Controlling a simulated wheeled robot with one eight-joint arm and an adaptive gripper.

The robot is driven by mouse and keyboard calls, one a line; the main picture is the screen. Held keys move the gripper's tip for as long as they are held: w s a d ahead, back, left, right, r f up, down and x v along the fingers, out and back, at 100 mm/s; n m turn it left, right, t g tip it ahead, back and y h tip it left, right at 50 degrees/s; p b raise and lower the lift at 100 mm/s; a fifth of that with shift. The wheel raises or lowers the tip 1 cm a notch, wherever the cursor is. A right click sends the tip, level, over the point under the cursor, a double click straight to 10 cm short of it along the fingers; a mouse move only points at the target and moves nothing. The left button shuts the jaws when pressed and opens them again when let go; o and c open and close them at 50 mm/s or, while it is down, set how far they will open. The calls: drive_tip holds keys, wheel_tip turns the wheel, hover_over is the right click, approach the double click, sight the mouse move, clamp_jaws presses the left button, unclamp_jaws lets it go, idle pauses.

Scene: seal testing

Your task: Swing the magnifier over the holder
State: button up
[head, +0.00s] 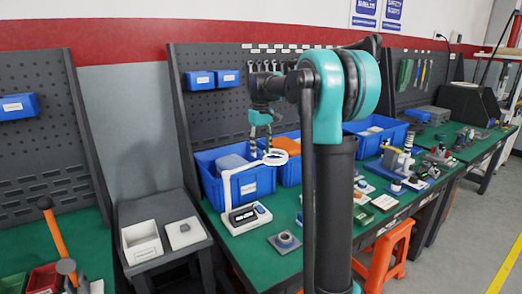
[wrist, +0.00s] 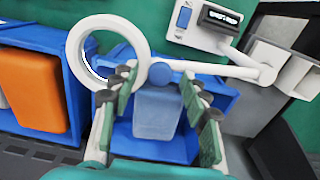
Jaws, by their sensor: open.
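The magnifier is a white ring (wrist: 75,42) on a white jointed arm (wrist: 227,69), with a blue knob (wrist: 160,75) where ring and arm meet. In the head view its ring (head: 276,158) is up by the blue bins, and its base with a display (head: 244,217) stands on the green bench. My gripper (head: 262,150) is open and points down at the ring. In the wrist view, my fingers (wrist: 161,82) are apart, with the blue knob between their tips; contact cannot be told. A square grey plate with a round fitting (head: 285,241), possibly the holder, lies right of the base.
Blue bins (head: 249,182) stand behind the magnifier, one holding an orange item (head: 286,145). A side stand with white trays (head: 142,243) is at the left. Small parts crowd the bench to the right (head: 400,175). My arm hides part of the bench.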

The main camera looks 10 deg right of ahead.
drive_tip(key=shift+f, duration=0.25)
clamp_jaws()
idle(0.3)
